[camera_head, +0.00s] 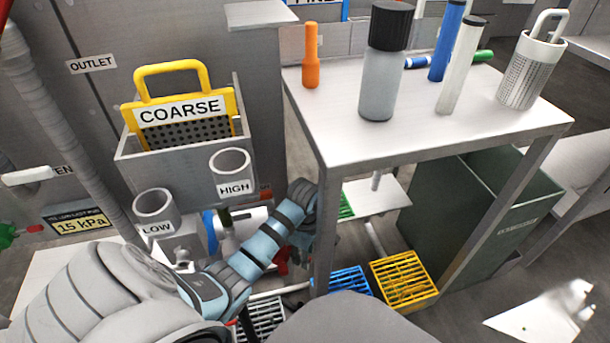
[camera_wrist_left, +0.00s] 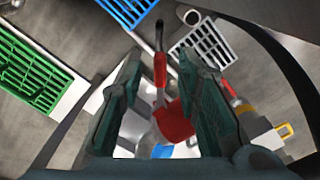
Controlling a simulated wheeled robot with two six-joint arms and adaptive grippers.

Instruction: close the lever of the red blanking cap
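The red blanking cap (camera_wrist_left: 173,122) shows in the left wrist view, between and beyond my left gripper's fingers. A red grip on a dark rod (camera_wrist_left: 160,70), which looks like its lever, stands above it in the picture. My left gripper (camera_wrist_left: 165,95) is open, one finger on each side of these red parts; I cannot tell whether either finger touches. In the head view my left gripper (camera_head: 302,235) is low beside the table leg, with a bit of red (camera_head: 283,262) below it. The rest of the cap is hidden there. My right gripper is not in view.
The table (camera_head: 440,140) with bottles and tubes stands close right of my left gripper. The grey box with the COARSE screen (camera_head: 185,108) and the LOW (camera_head: 155,212) and HIGH (camera_head: 231,170) cups are left. Blue (camera_head: 350,281) and yellow (camera_head: 404,280) grates lie below.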

